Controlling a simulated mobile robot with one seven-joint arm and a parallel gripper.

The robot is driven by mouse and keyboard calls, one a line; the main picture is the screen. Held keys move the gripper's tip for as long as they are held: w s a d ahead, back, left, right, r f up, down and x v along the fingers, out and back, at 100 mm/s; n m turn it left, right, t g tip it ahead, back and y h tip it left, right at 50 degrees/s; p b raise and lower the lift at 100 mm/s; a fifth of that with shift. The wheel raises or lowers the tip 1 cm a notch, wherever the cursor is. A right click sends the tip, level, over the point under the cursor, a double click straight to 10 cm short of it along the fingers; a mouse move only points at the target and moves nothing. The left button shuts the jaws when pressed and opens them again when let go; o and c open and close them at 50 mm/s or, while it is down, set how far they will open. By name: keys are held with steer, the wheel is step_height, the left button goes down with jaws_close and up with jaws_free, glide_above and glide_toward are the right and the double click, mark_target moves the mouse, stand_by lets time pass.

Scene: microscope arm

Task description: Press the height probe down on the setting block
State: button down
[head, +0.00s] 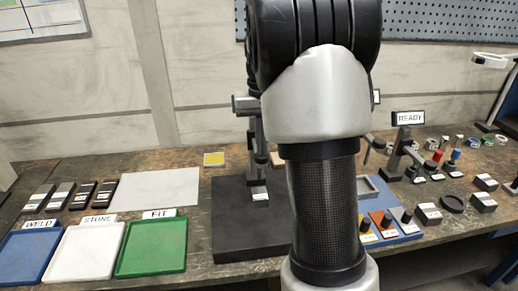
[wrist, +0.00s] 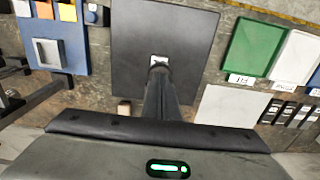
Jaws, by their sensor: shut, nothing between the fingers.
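My gripper (wrist: 159,70) shows in the wrist view as dark fingers closed together in the middle. They lie in line with a small white-labelled piece on a dark square plate (wrist: 125,45); I cannot tell the gap between them. I cannot pick out the height probe's tip.
Blue (head: 30,255), white (head: 85,250) and green (head: 152,247) trays are at left, with dark blocks behind them. A grey sheet (head: 160,188) lies beside the plate. At right are a blue holder (head: 400,238), several small parts and a READY sign (head: 408,118).

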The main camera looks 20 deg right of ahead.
mark_target(262, 159)
steer(key=shift+f+b, duration=1.45)
steer(key=shift+f, duration=1.3)
steer(key=shift+r, duration=0.25)
step_height(262, 159, up, 7)
steer(key=p, duration=0.6)
steer(key=shift+r+p, duration=0.1)
steer(key=shift+p, duration=0.25)
step_height(262, 159, up, 17)
steer(key=p, duration=0.2)
steer(key=shift+r, duration=0.15)
